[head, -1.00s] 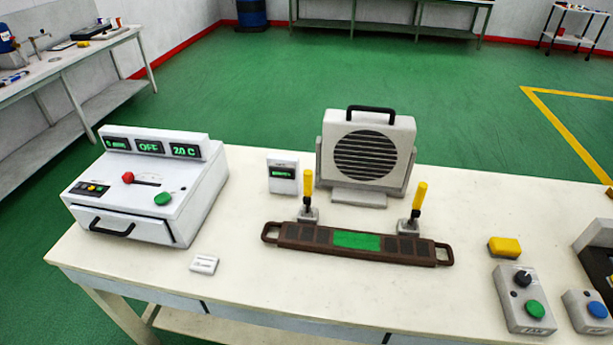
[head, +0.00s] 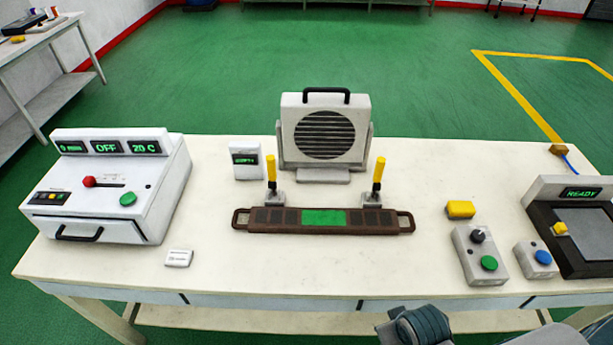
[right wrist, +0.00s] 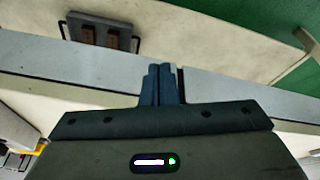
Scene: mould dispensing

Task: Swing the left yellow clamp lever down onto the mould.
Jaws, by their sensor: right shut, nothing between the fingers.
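The left yellow clamp lever (head: 271,167) stands upright on its small grey base behind the left part of the mould. The right yellow lever (head: 379,171) also stands upright. The mould (head: 268,217) is a long brown bar with end handles and a green middle panel, lying on the table. My right gripper shows in the right wrist view (right wrist: 162,84), its blue-grey fingers shut together and empty. It is at the table's front edge, apart from the mould and levers. My left gripper is in neither current view.
A grey fan unit (head: 325,134) stands behind the levers, with a small display (head: 246,160) to its left. A white control box (head: 108,197) is at the table's left. Button boxes (head: 480,254) and a dark machine reading READY (head: 572,249) are at the right. The table's front middle is clear.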

